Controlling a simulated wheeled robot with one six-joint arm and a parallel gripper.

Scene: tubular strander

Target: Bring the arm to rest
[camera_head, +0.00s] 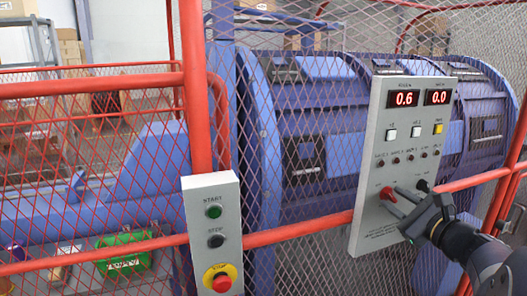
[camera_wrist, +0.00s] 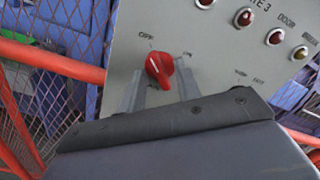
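My gripper (camera_head: 389,198) is in front of the lower part of a grey control panel (camera_head: 374,232). A red rotary switch (camera_head: 388,193) on this panel is right at the fingertips. In the wrist view the red switch (camera_wrist: 159,67) shows between the two grey fingers (camera_wrist: 160,85), its white mark tilted toward upper left, near the OFF label. A gap shows on each side of it, so the gripper is open. I cannot tell whether the tips reach past the knob's face. A black switch (camera_head: 422,186) sits to its right in the head view.
Red displays on the panel read 0.6 and 0.0. A smaller start/stop box (camera_head: 211,240) with a red emergency button (camera_head: 221,283) hangs left. Red fence rails (camera_head: 312,227) and mesh stand before the blue strander (camera_head: 320,125). A green item (camera_head: 123,252) lies lower left.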

